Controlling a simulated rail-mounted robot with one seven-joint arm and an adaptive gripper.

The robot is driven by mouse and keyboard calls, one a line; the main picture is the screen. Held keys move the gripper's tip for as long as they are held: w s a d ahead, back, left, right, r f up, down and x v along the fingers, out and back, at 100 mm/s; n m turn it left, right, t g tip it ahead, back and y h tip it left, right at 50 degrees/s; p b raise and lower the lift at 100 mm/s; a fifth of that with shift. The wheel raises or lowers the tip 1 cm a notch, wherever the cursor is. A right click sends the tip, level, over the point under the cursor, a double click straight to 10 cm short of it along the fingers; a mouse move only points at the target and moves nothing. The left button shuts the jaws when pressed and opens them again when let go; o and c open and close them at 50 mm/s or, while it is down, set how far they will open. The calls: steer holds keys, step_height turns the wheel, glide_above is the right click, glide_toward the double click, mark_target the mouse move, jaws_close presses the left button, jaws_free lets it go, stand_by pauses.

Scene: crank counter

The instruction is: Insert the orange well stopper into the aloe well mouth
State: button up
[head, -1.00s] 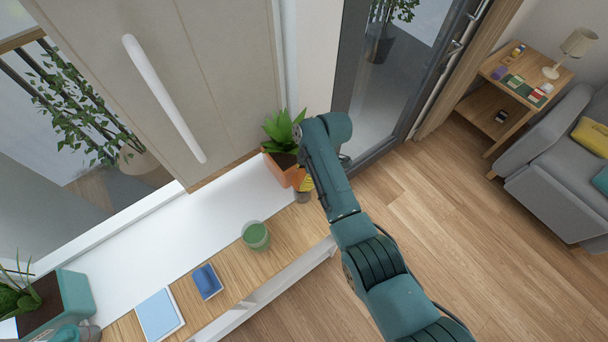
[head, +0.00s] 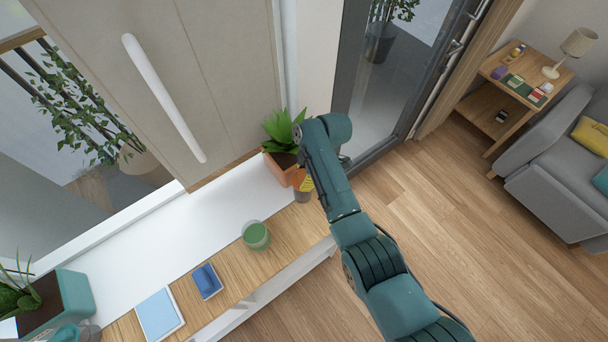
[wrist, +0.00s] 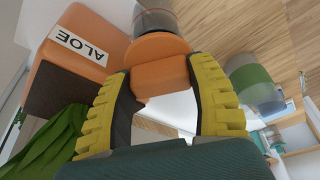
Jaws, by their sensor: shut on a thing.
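The orange well stopper (wrist: 160,60) has a wide round disc and a block-shaped grip. My gripper (wrist: 163,88) is shut on that grip with its yellow ridged fingers on both sides. A clear round vessel with a dark band, which looks like the aloe well mouth (wrist: 155,18), lies right against the stopper's disc in the wrist view. I cannot tell how far the stopper is seated. The orange aloe planter (wrist: 85,50), labelled ALOE, stands beside it. In the head view my arm partly hides the planter (head: 278,170), and the stopper cannot be made out.
A green cup (head: 256,236) stands on the wooden counter strip, with a blue item (head: 207,281) and a light blue book (head: 160,314) farther left. A teal planter (head: 76,292) is at the far left. The cabinet door (head: 215,70) rises behind the counter.

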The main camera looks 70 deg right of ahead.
steer(key=shift+r+p, duration=0.25)
steer(key=shift+p, duration=0.1)
stand_by(0.6)
steer(key=shift+a+f, duration=0.1)
steer(key=shift+f, duration=0.4)
stand_by(1.0)
steer(key=shift+r+p, duration=0.3)
steer(key=shift+r, duration=0.2)
stand_by(0.5)
steer(key=shift+f, duration=0.15)
stand_by(1.1)
